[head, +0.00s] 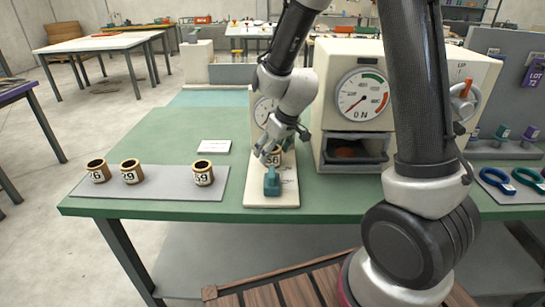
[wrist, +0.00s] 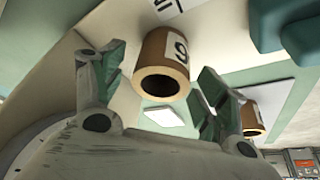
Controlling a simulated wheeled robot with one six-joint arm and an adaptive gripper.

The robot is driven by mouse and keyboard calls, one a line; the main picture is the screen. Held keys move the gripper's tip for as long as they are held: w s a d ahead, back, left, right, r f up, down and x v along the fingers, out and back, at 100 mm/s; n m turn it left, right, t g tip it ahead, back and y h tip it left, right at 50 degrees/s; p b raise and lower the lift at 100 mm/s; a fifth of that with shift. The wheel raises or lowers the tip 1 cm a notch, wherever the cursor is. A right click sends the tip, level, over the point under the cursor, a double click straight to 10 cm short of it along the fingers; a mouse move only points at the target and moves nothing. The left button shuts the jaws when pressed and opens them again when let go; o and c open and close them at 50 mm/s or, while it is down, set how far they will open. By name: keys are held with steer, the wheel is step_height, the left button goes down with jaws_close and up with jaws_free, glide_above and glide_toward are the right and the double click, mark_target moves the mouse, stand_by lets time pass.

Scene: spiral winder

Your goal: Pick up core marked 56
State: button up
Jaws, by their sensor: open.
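A brown core marked 56 (head: 274,158) stands on the cream baseboard (head: 258,196) of the winder, behind a teal block (head: 271,182). My gripper (head: 270,151) is over it and hides part of it in the head view. In the wrist view my gripper (wrist: 158,80) has its two fingers spread, with a core (wrist: 163,62) showing between and beyond them. Its label is only partly in sight there. The fingers look apart from the core; whether either touches is hard to tell.
Three more labelled cores (head: 96,171), (head: 130,171), (head: 203,173) stand on a grey mat (head: 150,190) at left. A white card (head: 214,146) lies behind them. A cream machine with a dial (head: 362,95) stands close at right. Green table top is bare at the back left.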

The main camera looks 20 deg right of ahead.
steer(key=c, duration=1.1)
steer(key=shift+r, duration=0.15)
